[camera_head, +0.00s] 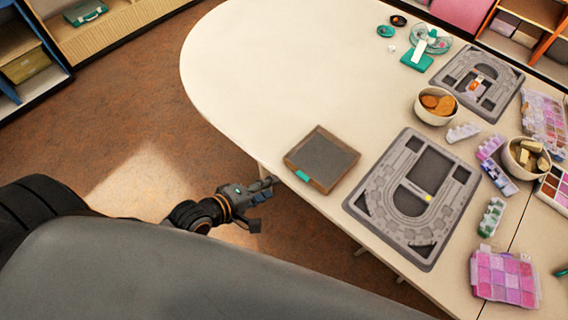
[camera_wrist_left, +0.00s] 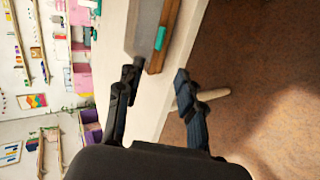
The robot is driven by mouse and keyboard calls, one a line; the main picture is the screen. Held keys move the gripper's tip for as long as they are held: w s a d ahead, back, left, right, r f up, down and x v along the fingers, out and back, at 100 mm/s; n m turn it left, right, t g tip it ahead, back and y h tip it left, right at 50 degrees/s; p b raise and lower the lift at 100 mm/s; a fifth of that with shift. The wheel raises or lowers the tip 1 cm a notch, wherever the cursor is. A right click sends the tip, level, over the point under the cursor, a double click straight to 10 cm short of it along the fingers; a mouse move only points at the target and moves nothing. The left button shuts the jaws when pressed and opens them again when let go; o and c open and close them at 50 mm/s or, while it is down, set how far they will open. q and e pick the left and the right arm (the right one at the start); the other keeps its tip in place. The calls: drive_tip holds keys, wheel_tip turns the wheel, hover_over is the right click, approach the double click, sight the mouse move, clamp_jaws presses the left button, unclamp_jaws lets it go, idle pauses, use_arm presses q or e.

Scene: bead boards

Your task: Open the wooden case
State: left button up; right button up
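The wooden case (camera_head: 322,158) lies flat and closed near the left edge of the table, with a dark grey top and a wooden rim. A teal clasp (camera_head: 302,176) is on its front side. The case (camera_wrist_left: 148,30) and its clasp (camera_wrist_left: 160,38) also show at the top of the left wrist view. My left gripper (camera_head: 268,188) is just off the table edge, to the left of the case and apart from it. In the left wrist view the gripper's fingers (camera_wrist_left: 157,76) are spread with nothing between them. My right gripper is not in view.
The table (camera_head: 270,70) has free room behind the case. A grey bead board (camera_head: 375,205) lies to the right of the case. Bowls (camera_head: 436,118), a second bead board, a small teal fan (camera_head: 416,60) and bead boxes (camera_head: 505,278) stand further right.

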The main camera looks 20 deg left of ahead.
sight(298, 175)
use_arm(q)
drive_tip(key=x, duration=0.9)
drive_tip(key=shift+w+f, duration=0.2)
drive_tip(key=shift+w, duration=0.2)
drive_tip(key=shift+w+d+f, duration=0.15)
drive_tip(key=shift+w+f, duration=0.1)
drive_tip(key=shift+w, duration=0.05)
drive_tip(key=shift+w+d+f, duration=0.15)
drive_tip(key=shift+w+f, duration=0.05)
drive_tip(key=shift+w, duration=0.1)
clamp_jaws()
drive_tip(key=shift+r+p, duration=0.5)
drive_tip(key=shift+p, duration=0.45)
drive_tip(key=shift+w+r+g+p, duration=0.2)
drive_tip(key=shift+r+g+p, duration=0.25)
drive_tip(key=shift+p, duration=0.7)
drive_tip(key=r+g+p, duration=0.1)
drive_tip(key=p, duration=0.2)
drive_tip(key=shift+w+d+r+y+p, duration=0.1)
drive_tip(key=shift+w+r+y+p, duration=0.05)
drive_tip(key=shift+r+y+p, duration=0.25)
drive_tip(key=shift+r+p, duration=0.15)
drive_tip(key=shift+p, duration=0.25)
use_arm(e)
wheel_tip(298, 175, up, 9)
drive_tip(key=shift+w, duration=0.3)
